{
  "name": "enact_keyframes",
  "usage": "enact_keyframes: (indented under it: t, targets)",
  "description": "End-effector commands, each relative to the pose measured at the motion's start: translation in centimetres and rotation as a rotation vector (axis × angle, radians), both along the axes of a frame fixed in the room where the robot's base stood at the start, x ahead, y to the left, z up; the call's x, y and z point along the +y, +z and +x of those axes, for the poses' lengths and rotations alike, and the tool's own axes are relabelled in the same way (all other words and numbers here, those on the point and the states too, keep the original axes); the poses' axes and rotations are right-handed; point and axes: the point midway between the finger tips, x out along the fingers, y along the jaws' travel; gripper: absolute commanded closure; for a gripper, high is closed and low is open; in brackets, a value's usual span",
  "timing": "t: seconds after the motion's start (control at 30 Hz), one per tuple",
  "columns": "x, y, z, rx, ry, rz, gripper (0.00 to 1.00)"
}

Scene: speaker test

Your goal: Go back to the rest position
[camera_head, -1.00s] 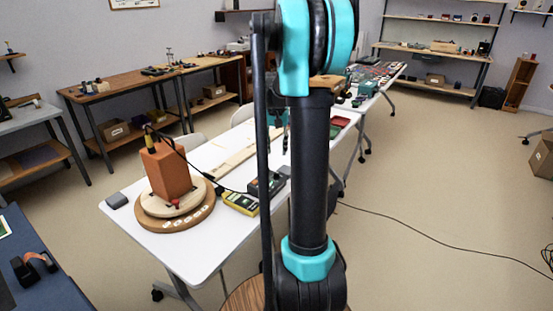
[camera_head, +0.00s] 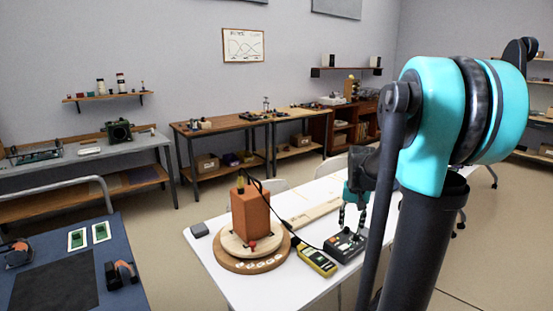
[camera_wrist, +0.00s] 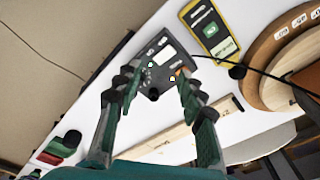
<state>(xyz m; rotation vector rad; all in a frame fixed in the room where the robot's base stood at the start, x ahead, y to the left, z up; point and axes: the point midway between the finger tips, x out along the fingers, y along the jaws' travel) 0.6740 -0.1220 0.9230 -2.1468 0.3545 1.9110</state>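My gripper (camera_head: 352,222) hangs fingers-down over the white table (camera_head: 215,270), above or near a dark control box (camera_head: 346,246). In the wrist view my gripper (camera_wrist: 162,74) has its two dark jointed fingers spread apart, with nothing between them. The dark box (camera_wrist: 158,60) lies beyond the fingertips there; I cannot tell how large the gap is. My teal and black arm fills the right of the head view and hides part of the table.
On the table are an orange-brown speaker box (camera_head: 250,215) on a round wooden turntable (camera_head: 226,262), a yellow meter (camera_head: 315,258) and a black cable. A blue-topped bench (camera_head: 60,240) stands at left. Wooden benches (camera_head: 225,129) line the back wall.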

Motion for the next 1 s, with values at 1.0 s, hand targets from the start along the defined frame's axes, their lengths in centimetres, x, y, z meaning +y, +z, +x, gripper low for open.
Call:
enact_keyframes:
  t: [1.0]
  targets:
    - [8.1, -9.3, -18.5, -0.253, 0.340, -0.062, 0.60]
